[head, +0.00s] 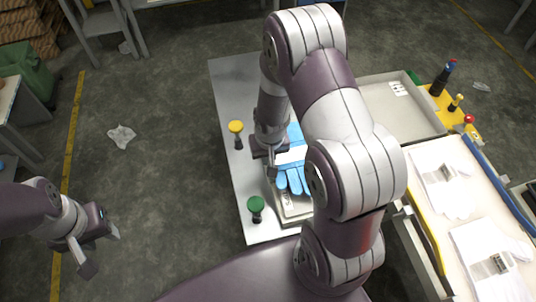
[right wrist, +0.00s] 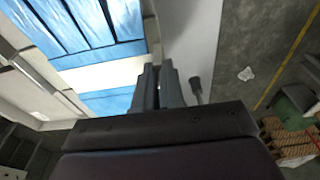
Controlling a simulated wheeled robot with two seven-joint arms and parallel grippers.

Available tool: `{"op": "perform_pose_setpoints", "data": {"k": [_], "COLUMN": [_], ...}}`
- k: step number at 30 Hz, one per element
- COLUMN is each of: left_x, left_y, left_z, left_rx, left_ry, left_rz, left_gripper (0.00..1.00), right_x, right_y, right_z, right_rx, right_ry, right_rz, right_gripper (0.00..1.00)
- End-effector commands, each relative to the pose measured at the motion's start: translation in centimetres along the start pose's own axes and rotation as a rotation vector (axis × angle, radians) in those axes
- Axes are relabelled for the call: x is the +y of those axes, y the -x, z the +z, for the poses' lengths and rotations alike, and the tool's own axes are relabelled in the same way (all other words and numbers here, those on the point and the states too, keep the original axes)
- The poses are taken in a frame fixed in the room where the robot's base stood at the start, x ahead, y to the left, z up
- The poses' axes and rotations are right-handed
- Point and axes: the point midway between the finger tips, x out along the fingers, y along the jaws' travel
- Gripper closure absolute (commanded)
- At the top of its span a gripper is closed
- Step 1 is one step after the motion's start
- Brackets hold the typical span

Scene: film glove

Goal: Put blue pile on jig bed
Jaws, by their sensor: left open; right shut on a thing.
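The blue pile (head: 293,178) is a flat stack of blue gloves with a white band around it. It lies over the pale jig bed (head: 290,213) on the grey table; whether it rests on it or hangs just above I cannot tell. My right gripper (head: 270,158) is shut on the pile's left edge at the band. The right wrist view shows its closed fingers (right wrist: 158,85) against the band and the blue gloves (right wrist: 85,28). My right arm hides the pile's right part. My left gripper (head: 100,252) is open and empty over the floor, far left.
A yellow-topped knob (head: 236,128) and a green-topped knob (head: 256,205) stand on the grey table (head: 232,85), left of the bed. The table's far left is clear.

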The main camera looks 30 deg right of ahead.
Motion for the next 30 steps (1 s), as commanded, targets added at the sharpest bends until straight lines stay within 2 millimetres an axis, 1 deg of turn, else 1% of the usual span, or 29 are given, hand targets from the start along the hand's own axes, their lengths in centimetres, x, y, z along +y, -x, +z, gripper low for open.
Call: {"op": "perform_pose_setpoints", "data": {"k": [1, 19, 28, 29, 30], "left_x": [0.0, 0.0, 0.0, 0.0, 0.0], "left_y": [-0.4, -2.5, -2.5, -2.5, -2.5], "left_z": [0.1, 0.3, 0.3, 0.3, 0.3], "left_rx": [0.0, 0.0, 0.0, 0.0, 0.0], "left_ry": [0.0, 0.0, 0.0, 0.0, 0.0], "left_rz": [0.0, 0.0, 0.0, 0.0, 0.0], "left_gripper": [0.57, 0.57, 0.57, 0.57, 0.57], "right_x": [0.0, 0.0, 0.0, 0.0, 0.0], "right_y": [-0.4, -2.8, -2.8, -2.8, -2.8], "right_z": [0.1, 0.4, 0.4, 0.4, 0.4], "right_rx": [0.0, 0.001, 0.001, 0.001, 0.001], "right_ry": [0.0, 0.0, 0.0, 0.0, 0.0], "right_rz": [0.0, 0.0, 0.0, 0.0, 0.0], "right_gripper": [1.0, 1.0, 1.0, 0.82, 0.69]}}
